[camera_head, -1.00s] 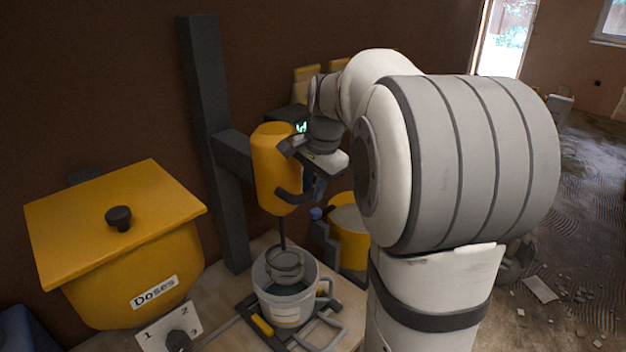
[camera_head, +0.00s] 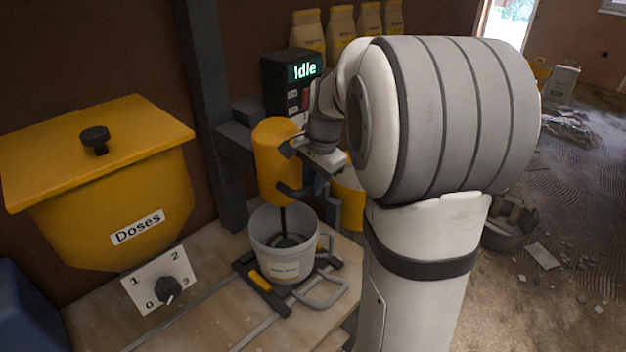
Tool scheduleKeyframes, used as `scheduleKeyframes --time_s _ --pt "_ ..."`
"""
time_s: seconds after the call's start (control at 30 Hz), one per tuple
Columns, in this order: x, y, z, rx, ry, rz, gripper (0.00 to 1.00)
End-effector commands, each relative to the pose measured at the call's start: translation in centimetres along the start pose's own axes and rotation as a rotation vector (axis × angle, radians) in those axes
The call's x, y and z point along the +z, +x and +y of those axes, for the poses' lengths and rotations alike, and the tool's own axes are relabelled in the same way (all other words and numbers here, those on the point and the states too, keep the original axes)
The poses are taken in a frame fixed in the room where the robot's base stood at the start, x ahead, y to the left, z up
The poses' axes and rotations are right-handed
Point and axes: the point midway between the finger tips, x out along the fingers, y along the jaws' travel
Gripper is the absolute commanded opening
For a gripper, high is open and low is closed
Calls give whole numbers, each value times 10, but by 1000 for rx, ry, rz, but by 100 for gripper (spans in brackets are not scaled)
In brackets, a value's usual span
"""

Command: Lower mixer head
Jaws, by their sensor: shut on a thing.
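The yellow mixer head (camera_head: 272,160) hangs on an arm from the dark upright column (camera_head: 206,110). Its shaft reaches down into the white bucket (camera_head: 285,262), and the whisk end is low inside it, partly hidden by the rim. My gripper (camera_head: 300,185) is at the right side of the mixer head, shut on its dark handle (camera_head: 289,191). The fingers are partly hidden by my wrist.
The bucket stands on a dark sliding frame (camera_head: 262,293) on a wooden bench (camera_head: 215,318). A yellow hopper marked Doses (camera_head: 120,215) and a numbered dial (camera_head: 168,289) are at the left. A control box (camera_head: 291,85) reads Idle. Bags (camera_head: 341,35) stand behind.

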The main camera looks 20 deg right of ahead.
Motion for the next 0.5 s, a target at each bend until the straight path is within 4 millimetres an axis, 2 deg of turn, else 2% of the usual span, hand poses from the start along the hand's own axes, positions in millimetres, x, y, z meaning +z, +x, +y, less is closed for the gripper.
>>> scheduleKeyframes --time_s 0.1,0.13,0.2,0.37,0.5 --pt "2 6 4 15 0 -9 0" --pt "2 7 4 15 0 -9 22" --pt "2 6 4 14 0 -9 28" --pt "1 5 3 10 0 -6 41" --pt "1 4 2 8 0 -5 41"
